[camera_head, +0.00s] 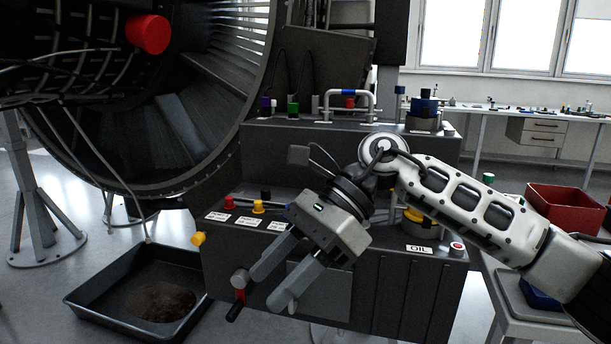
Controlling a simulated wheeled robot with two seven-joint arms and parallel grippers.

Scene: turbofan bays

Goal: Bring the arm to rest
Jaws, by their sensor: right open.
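My right arm reaches in from the right, and its white forearm crosses in front of the dark service cabinet (400,290). My right gripper (264,292) points down and to the left in front of the cabinet. Its two grey fingers are apart, and nothing shows between them. The left finger's tip is close in the picture to a red and black handle (238,298) at the cabinet's front; I cannot tell whether they touch. The arm hides part of the cabinet's top and a yellow part (413,215) by the OIL label. My left gripper is out of view.
A large turbofan (180,125) with a red cap (148,34) fills the upper left. A black drip tray (88,318) with a dark puddle lies on the floor. A red bin (565,208) stands on a side table at right. A workbench (510,113) lines the back.

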